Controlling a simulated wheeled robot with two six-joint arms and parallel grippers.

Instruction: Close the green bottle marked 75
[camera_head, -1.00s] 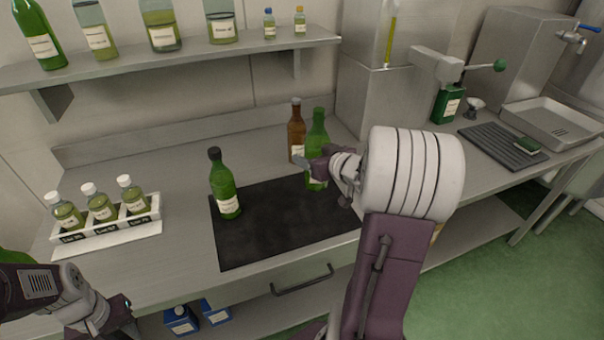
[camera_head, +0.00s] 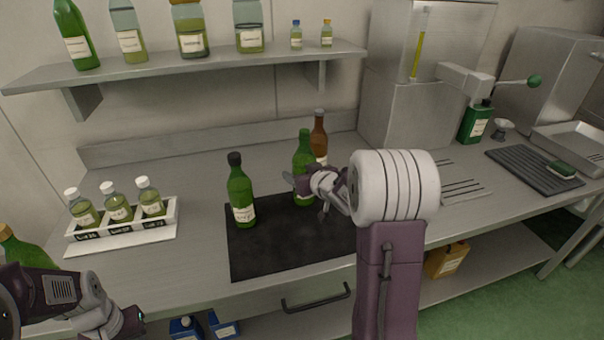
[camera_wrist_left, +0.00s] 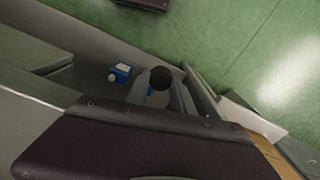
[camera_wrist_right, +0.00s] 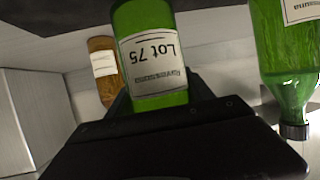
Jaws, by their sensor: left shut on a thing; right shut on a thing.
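The green bottle marked Lot 75 (camera_wrist_right: 158,55) is in my right gripper (camera_wrist_right: 162,98), which is shut around its body. In the head view this bottle (camera_head: 303,150) is upright over the back of the black mat (camera_head: 275,250), with no cap visible on its neck. My left gripper (camera_wrist_left: 163,88) is shut on a small round black cap (camera_wrist_left: 160,77). In the head view the left gripper (camera_head: 138,322) is low at the counter's front left edge, away from the bottle.
A black-capped green bottle (camera_head: 241,190) stands on the mat, left of the held one. A brown bottle (camera_head: 319,135) stands close behind. A white rack (camera_head: 122,222) holds small bottles at left. A shelf (camera_head: 200,62) with bottles hangs above. The mat's front is clear.

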